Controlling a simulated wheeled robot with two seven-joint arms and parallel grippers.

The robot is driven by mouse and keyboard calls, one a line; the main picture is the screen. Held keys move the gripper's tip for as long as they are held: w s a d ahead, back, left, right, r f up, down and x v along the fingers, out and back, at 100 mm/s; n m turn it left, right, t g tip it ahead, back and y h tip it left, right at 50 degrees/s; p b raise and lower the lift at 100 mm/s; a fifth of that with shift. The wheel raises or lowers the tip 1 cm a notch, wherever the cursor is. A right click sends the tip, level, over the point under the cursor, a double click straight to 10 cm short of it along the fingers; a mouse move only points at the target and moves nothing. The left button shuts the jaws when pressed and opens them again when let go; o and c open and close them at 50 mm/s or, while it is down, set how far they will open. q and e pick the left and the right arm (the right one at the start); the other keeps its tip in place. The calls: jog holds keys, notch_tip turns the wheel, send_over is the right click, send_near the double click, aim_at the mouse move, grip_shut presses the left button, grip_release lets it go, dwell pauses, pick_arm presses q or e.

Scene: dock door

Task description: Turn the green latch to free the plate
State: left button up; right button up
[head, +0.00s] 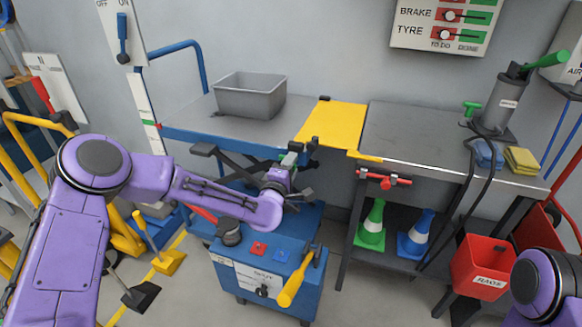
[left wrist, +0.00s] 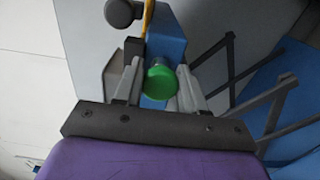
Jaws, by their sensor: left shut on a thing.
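The green latch (left wrist: 161,82) shows as a round green knob in the left wrist view, between the two fingers of my left gripper (left wrist: 159,70). The gripper is shut on it. In the head view the left gripper (head: 291,166) is at the front edge of the left table, just below and left of the yellow plate (head: 333,124). A little green of the latch (head: 289,158) shows there, the rest hidden by the gripper. The plate lies flat across the gap between the two tables. My right gripper is not in view.
A grey bin (head: 249,97) stands on the left table. A blue cart (head: 265,265) with a yellow handle stands below my left arm.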

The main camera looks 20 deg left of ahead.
pick_arm(q)
jog(key=shift+f, duration=0.1)
jog(key=o, duration=1)
jog(key=s, duration=1)
jog(key=shift+s+a, duration=0.15)
jog(key=shift+s, duration=0.15)
